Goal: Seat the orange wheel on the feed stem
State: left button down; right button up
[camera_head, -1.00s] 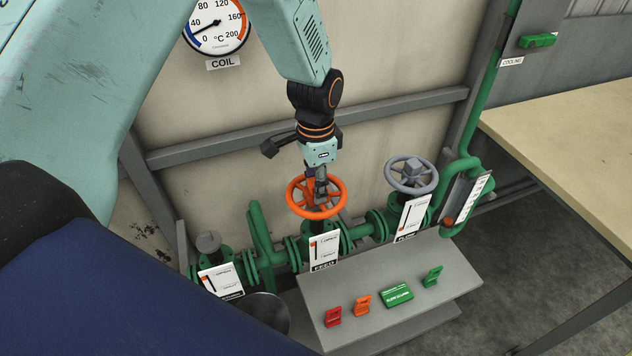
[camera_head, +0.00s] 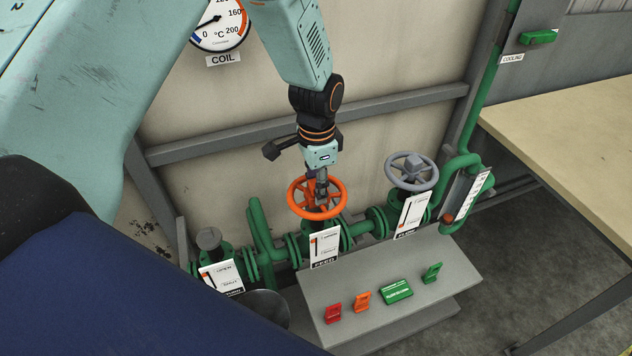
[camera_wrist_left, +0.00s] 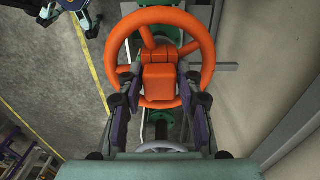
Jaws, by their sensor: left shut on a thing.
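The orange wheel (camera_head: 334,208) is in the middle of the head view, above the green pipework behind the feed label (camera_head: 324,246). My left gripper (camera_head: 321,197) comes down from above and is shut on the wheel's hub. In the left wrist view, the orange wheel (camera_wrist_left: 121,50) fills the upper middle, and the two fingers of my left gripper (camera_wrist_left: 158,90) stand on either side of its blocky hub. The feed stem is hidden under the wheel and hub, so I cannot tell whether the wheel touches it.
A grey wheel (camera_head: 411,185) stands on the pipe to the right. A bare round stem top (camera_head: 208,238) is at the left. A grey shelf (camera_head: 440,262) in front holds red, orange and green tags. A wooden table (camera_head: 570,135) is at the right.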

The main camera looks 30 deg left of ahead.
pick_arm(q)
jog(key=shift+d+r, duration=0.1)
jog(key=shift+f, duration=0.6)
jog(key=c, duration=0.8)
grip_release()
jog(key=shift+s, duration=0.1)
